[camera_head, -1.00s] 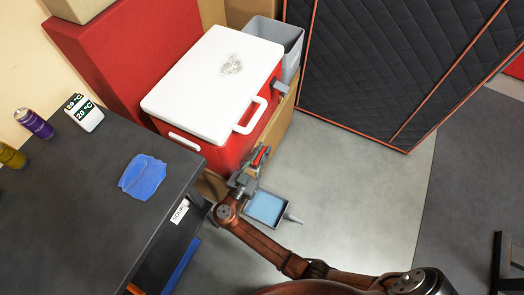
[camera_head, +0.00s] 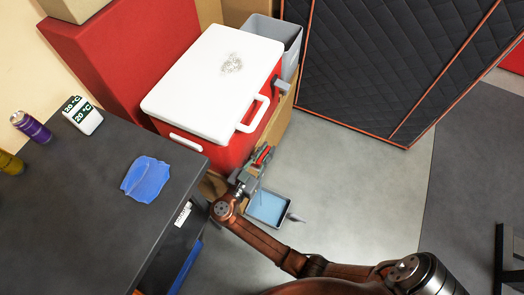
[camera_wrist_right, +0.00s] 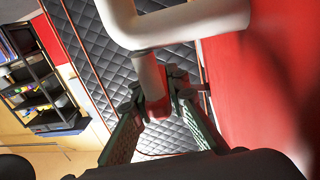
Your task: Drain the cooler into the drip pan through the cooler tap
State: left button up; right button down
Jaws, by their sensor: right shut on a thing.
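The red cooler (camera_head: 232,152) with a white lid (camera_head: 215,80) stands beyond the dark table. My right gripper (camera_head: 256,166) is low at the cooler's front, at the red tap lever (camera_head: 263,154). In the right wrist view, the gripper (camera_wrist_right: 158,112) is shut on a red piece (camera_wrist_right: 156,104), which looks like the tap lever. The tap's spout is mostly hidden by the gripper. The grey drip pan (camera_head: 286,220) lies on the floor below, with a light blue surface inside that looks like liquid. I cannot tell clearly whether water is flowing. My left gripper is not seen.
The dark table (camera_head: 95,215) holds a blue cloth (camera_head: 146,179), a temperature display (camera_head: 83,115) and cans. A grey bin (camera_head: 277,33) stands behind the cooler. A quilted black panel (camera_head: 395,60) is at the back. The floor (camera_head: 350,190) right of the pan is clear.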

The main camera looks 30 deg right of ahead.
aim_at(258, 164)
jog(key=c, duration=1.9)
grip_release()
jog(key=shift+v, duration=3.85)
